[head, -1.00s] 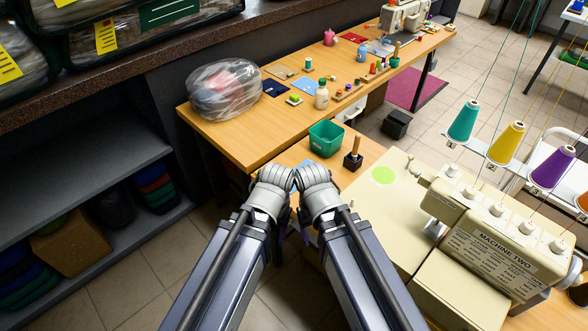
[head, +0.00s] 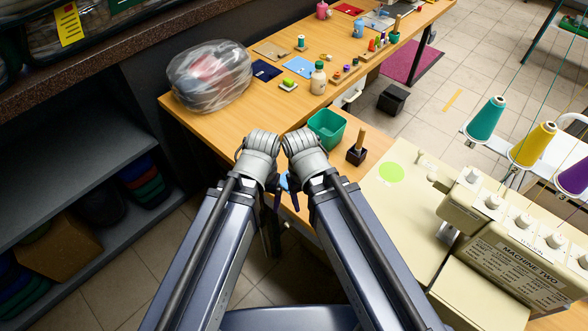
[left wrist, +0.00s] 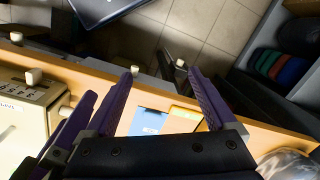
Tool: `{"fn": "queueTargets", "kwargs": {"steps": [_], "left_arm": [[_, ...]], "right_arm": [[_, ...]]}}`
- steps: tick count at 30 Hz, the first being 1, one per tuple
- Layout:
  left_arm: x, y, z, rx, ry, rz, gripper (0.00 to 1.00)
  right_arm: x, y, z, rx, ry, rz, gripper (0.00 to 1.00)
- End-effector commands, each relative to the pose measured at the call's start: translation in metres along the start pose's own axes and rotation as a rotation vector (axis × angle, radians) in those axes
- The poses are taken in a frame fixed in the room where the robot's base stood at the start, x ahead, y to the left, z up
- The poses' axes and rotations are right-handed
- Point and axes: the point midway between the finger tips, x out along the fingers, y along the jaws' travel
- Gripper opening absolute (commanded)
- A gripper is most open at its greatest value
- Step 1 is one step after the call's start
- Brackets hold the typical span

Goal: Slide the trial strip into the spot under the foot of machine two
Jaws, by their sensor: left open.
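Machine two (head: 505,255), a cream sewing machine with a name label, stands at the right in the head view. Its foot cannot be made out. No strip can be told with certainty. In the left wrist view a light blue and white patch (left wrist: 148,122) and a yellow-orange patch (left wrist: 186,113) lie on the wooden surface beyond my fingers. My left gripper (head: 275,197) points down over the near table edge.
A green bin (head: 327,130) and a dark block with a wooden handle (head: 357,148) stand just beyond my grippers. A light green disc (head: 391,173) lies on the machine's cream bed. A bagged bundle (head: 210,75) and small sewing items occupy the far table.

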Motion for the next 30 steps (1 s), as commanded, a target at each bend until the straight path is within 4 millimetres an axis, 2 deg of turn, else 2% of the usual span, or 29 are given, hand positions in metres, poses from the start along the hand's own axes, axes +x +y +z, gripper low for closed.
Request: {"fn": "queueTargets", "kwargs": {"steps": [11,30], "left_arm": [[0.006,-0.033,-0.010,-0.095,0.029,0.030,0.90],[0.018,-0.118,-0.021,-0.323,0.108,0.088,0.90]], "right_arm": [[0.002,0.000,0.000,0.000,0.000,0.000,0.66],[0.007,-0.001,0.000,0.000,0.000,0.000,0.66]]}}
